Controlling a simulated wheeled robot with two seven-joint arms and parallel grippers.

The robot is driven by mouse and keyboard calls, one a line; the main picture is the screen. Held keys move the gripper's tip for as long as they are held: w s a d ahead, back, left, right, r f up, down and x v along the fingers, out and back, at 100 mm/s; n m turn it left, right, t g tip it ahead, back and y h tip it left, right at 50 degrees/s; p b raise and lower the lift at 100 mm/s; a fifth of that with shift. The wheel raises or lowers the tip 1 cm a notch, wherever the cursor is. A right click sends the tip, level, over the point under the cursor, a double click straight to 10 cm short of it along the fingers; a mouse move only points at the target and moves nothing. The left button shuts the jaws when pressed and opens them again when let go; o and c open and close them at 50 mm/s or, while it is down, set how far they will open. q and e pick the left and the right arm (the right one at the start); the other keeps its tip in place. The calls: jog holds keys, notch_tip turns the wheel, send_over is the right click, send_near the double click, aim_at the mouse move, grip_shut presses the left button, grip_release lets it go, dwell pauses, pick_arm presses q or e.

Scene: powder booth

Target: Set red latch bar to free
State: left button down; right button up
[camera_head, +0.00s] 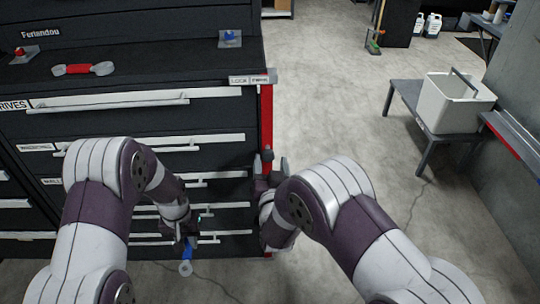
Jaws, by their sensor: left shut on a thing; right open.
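The red latch bar (266,125) stands upright along the right front edge of the black drawer cabinet. Its top end is beside a small white label (248,79), whose small words seem to read LOCK and FREE. My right gripper (270,168) is open at the lower part of the bar, with fingers close around or beside it; I cannot tell whether they touch it. My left gripper (187,240) is low in front of the bottom drawers, shut on a blue thing with a grey ring end (186,266). The lower bar is partly hidden by my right gripper.
The cabinet (110,75) has several drawers with long white handles, apparently all shut. A red-handled tool (82,69) and a blue item on a plate (229,38) lie on top. A bench (408,95) with a white bin (455,103) stands at right. The floor between is clear.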

pick_arm(q)
jog(key=shift+r+p, duration=0.45)
jog(key=shift+r, duration=0.25)
pick_arm(e)
jog(key=s, duration=0.9)
jog(key=shift+w, duration=0.1)
